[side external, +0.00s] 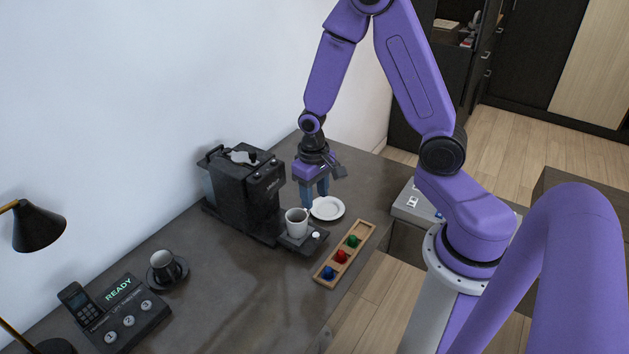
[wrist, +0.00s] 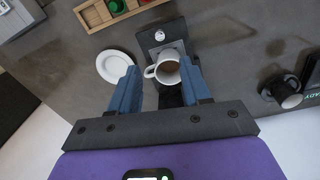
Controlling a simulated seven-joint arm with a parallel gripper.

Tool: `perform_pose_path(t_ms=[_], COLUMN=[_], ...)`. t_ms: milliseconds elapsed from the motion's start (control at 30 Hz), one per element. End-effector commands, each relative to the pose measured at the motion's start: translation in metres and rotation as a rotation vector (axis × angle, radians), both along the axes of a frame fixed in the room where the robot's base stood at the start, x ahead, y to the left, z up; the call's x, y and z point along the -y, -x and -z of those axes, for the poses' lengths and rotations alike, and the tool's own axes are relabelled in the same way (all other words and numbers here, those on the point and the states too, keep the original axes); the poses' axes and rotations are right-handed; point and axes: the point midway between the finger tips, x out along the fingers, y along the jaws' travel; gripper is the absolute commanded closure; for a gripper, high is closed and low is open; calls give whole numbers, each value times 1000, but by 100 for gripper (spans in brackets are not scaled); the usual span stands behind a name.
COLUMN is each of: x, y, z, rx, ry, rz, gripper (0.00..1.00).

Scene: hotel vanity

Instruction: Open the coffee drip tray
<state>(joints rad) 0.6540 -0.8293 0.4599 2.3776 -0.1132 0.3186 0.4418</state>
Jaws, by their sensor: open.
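The black coffee machine (side external: 244,190) stands on the counter near the wall. Its drip tray (side external: 300,239) sticks out at the front with a small white knob (side external: 315,235); in the wrist view the tray (wrist: 152,38) is partly hidden behind the mug. A white mug (side external: 296,222) stands upright on the tray; it also shows in the wrist view (wrist: 164,70). My gripper (side external: 315,199) is open and empty, pointing down beside the machine, above the counter near the white saucer. In the wrist view its blue fingers (wrist: 159,95) appear on either side of the mug, with no visible contact.
A white saucer (side external: 327,208) lies beside the tray. A wooden holder (side external: 330,271) with blue, red and green capsules lies near the counter's front edge. A dark cup (side external: 165,270), a READY control panel (side external: 127,313) and a lamp (side external: 35,228) stand at left.

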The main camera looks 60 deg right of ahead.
Motion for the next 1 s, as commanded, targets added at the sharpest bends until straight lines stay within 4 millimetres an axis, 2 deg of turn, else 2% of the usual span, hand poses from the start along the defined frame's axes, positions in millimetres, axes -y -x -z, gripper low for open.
perform_pose_path(t_ms=[100, 300, 767, 867, 1000], x=[-1, -1, -1, -5, -23], y=[-1, -1, 0, 2, 12], z=[-15, -31, -36, -39, -52], rx=[4, 2, -1, 1, 8], ry=[-1, -1, 0, -1, -3], rz=[0, 0, -2, -25, -139], gripper=[53, 53, 53, 53, 53])
